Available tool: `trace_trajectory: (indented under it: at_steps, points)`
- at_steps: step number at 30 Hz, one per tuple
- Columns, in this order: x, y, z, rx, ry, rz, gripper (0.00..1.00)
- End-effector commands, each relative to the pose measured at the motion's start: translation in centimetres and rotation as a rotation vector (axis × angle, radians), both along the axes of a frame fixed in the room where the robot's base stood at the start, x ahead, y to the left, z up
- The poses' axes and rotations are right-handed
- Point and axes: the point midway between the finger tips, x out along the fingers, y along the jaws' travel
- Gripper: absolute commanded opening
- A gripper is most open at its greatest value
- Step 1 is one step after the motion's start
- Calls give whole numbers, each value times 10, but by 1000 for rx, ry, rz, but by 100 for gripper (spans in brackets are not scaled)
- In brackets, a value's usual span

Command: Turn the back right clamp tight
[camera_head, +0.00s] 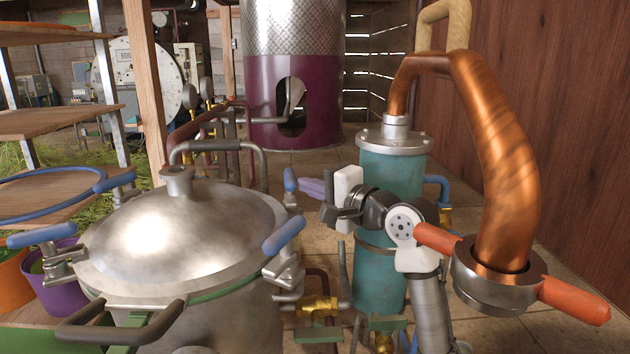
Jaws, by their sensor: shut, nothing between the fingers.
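The still pot's domed steel lid (180,240) fills the left front. The back right clamp has a blue handle (290,180) standing nearly upright just beyond the lid's right rim, with its metal bracket (292,203) below. My gripper (303,184) comes in from the right with its pale purple fingers shut and empty. The fingertips are right beside the blue handle; I cannot tell if they touch it. The front right clamp (284,236), front left clamp (41,235) and back left clamp (115,181) have similar blue handles at the lid's rim.
A teal condenser (388,172) stands behind my arm. A thick copper pipe (500,150) curves down on the right into a steel collar with orange handles (575,300). The lid's front handle (120,320) juts forward. A wooden wall (575,130) closes the right side.

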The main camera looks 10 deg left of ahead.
Motion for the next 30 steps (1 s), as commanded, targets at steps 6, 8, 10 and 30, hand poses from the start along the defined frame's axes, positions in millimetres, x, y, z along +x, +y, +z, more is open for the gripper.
trace_trajectory:
  at_steps: [6, 8, 10, 30]
  points:
    - [-8, 6, 3, 1, 2, 2, 0]
    - [-10, 7, 2, 1, 3, 2, 0]
    - [-12, 9, 3, 2, 1, 1, 0]
    - [-16, 13, 0, 1, 1, -1, 0]
